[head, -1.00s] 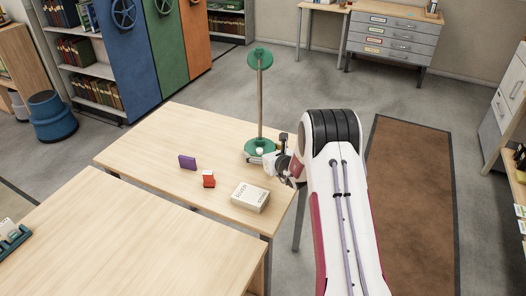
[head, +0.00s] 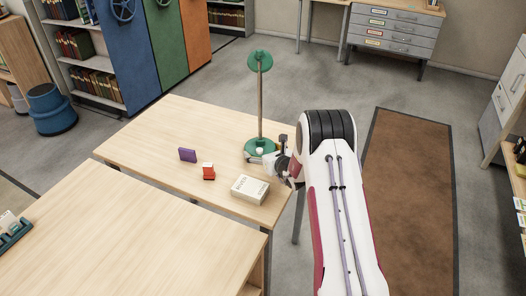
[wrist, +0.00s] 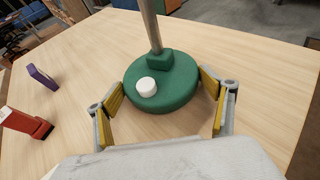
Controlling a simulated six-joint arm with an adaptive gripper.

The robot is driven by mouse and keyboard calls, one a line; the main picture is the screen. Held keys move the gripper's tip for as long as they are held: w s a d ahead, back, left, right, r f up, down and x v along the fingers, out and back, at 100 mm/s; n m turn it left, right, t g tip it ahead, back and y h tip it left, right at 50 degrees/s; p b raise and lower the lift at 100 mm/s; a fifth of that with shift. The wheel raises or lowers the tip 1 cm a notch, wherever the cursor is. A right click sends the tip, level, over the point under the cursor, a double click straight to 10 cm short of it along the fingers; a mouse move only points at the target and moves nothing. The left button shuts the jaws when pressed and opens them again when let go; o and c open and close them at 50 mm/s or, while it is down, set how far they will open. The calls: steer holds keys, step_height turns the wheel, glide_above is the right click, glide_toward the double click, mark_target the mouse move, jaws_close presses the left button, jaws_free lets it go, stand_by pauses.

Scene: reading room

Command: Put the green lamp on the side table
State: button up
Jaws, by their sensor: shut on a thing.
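The green lamp (head: 259,62) has a round green base, a thin brown pole and a green top. It stands upright over the right part of the light wooden table (head: 150,135). I cannot tell whether its base touches the tabletop. My gripper (head: 264,157) is at the base from the near right side. In the wrist view the yellow finger pads of my gripper (wrist: 163,95) lie on both sides of the green base (wrist: 165,88), which carries a white knob (wrist: 146,87). Nothing in view is clearly marked as the side table.
A purple object (head: 187,155), a red object (head: 208,173) and a white book or box (head: 250,189) are on the same table. Another wooden table (head: 130,235) is nearer. A brown rug (head: 410,190) lies right. Drawers (head: 392,38) and a desk (head: 325,4) stand behind.

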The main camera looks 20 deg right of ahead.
steer(key=shift+w+r, duration=0.2)
steer(key=shift+r, duration=0.15)
steer(key=o, duration=2.1)
steer(key=shift+s+f, duration=0.2)
steer(key=shift+f, duration=0.2)
steer(key=shift+r, duration=0.15)
steer(key=shift+v, duration=6)
